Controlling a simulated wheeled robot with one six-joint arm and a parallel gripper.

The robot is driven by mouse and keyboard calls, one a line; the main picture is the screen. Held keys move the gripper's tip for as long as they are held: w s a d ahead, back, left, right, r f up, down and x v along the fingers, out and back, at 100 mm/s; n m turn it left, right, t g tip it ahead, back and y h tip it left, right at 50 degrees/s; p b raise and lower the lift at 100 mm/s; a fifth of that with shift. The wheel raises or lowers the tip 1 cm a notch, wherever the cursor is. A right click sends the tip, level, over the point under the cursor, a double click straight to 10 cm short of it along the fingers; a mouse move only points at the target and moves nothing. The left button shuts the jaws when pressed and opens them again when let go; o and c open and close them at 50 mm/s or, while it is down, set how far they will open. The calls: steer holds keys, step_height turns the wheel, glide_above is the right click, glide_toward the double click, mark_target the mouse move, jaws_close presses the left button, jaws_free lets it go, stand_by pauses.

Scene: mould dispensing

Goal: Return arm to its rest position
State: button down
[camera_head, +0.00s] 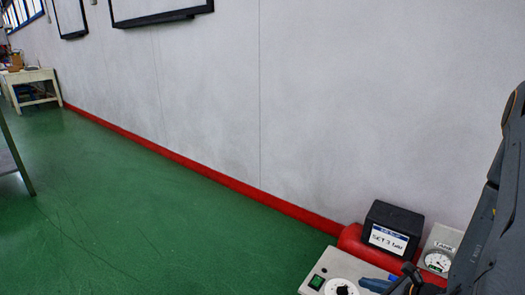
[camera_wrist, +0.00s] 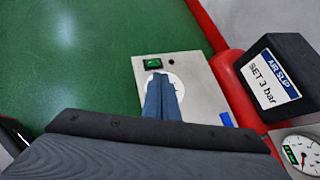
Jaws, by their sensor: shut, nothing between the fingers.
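My gripper (camera_wrist: 158,80) shows in the wrist view with its two blue-grey fingers together and nothing between them. The fingertips appear in front of the white round dial (camera_wrist: 177,84) of a grey control panel (camera_wrist: 199,74); I cannot tell whether they touch it. In the head view my dark arm (camera_head: 490,220) rises along the right edge, and its lower end is partly cut off by the frame.
The panel (camera_head: 338,265) has a green switch (camera_head: 317,281). Beside it are a red rounded body (camera_head: 352,241), a black box (camera_head: 394,228) labelled "SET 3 bar" and a gauge (camera_head: 438,261). A white wall stands behind. Green floor (camera_head: 150,220) is open at left; a table (camera_head: 32,85) stands far off.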

steer(key=s+a+r+n+g+y, duration=0.1)
steer(key=a+r+n+g+y, duration=0.15)
steer(key=a+r+n, duration=0.4)
steer(key=s+a+r+n+g+y, duration=0.1)
steer(key=a+r+n+g, duration=0.2)
steer(key=a, duration=0.6)
steer(key=s+a+r+n+g+y, duration=0.15)
steer(key=a+r+n, duration=0.25)
steer(key=a, duration=0.4)
steer(key=s+a+r+n+g+h, duration=0.2)
steer(key=s+a+r+n+h, duration=0.25)
steer(key=s+n, duration=0.35)
steer(key=s+a+r+n+g+h, duration=0.35)
steer(key=s+r+n, duration=0.25)
steer(key=n, duration=0.3)
steer(key=d+r+t+h+p, duration=0.1)
steer(key=d+r+p, duration=0.6)
steer(key=r+p, duration=0.5)
steer(key=s+d+r+t+p, duration=0.1)
steer(key=d+r+t+p, duration=0.1)
steer(key=d+r+p, duration=0.6)
step_height(320, 180, up, 4)
steer(key=p, duration=0.5)
steer(key=shift+s+d+m+h, duration=0.25)
steer(key=shift+s+m+h, duration=0.05)
steer(key=shift+m+h, duration=0.1)
